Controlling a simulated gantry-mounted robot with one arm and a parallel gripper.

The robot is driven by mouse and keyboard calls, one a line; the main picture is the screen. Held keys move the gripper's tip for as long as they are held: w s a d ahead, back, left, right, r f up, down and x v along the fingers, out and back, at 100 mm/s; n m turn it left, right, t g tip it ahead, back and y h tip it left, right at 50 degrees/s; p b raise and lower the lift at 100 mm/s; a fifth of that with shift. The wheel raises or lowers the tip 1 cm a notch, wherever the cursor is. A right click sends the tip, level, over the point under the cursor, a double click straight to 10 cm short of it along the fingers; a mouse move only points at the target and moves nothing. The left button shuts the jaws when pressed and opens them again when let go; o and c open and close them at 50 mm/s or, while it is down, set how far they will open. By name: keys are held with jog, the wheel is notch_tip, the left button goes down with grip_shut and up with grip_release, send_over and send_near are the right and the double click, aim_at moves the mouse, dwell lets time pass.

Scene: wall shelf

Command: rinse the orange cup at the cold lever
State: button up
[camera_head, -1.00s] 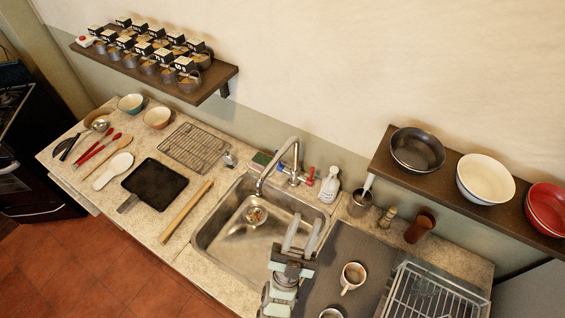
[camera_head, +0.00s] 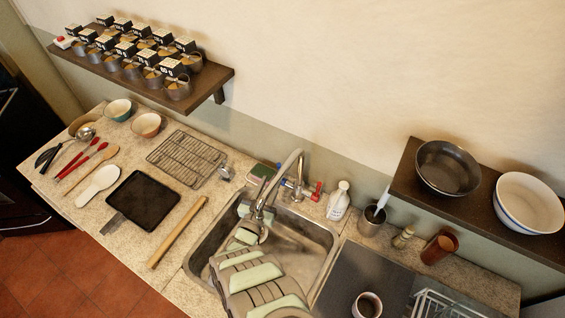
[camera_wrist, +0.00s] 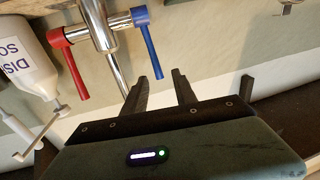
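The cold lever, blue (camera_wrist: 144,34), shows in the wrist view on the right of the tap, with the red lever (camera_wrist: 66,62) on the left. In the head view the blue lever (camera_head: 284,184) is beside the steel tap (camera_head: 291,165). My gripper (camera_wrist: 158,84) is open and empty, its two dark fingers apart below the blue lever and not touching it. In the head view my arm reaches over the sink (camera_head: 321,262) and hides part of its basin. A reddish-brown cup (camera_head: 440,247), possibly the orange cup, stands at the back right of the counter. A mug (camera_head: 367,305) with a brown inside stands at the bottom edge.
A soap bottle (camera_head: 339,201) stands right of the tap, also at left in the wrist view (camera_wrist: 25,65). A metal pot (camera_head: 371,220) stands beside it. A wall shelf (camera_head: 421,202) with bowls overhangs the right. A rolling pin (camera_head: 177,233) lies left of the sink.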

jog(key=b+x, duration=0.4)
jog(key=x, duration=0.6)
jog(key=shift+w+d+n+b, duration=0.3)
jog(key=shift+d+n+b, duration=0.05)
jog(key=shift+d+n, duration=0.05)
grip_shut()
dwell(1.2)
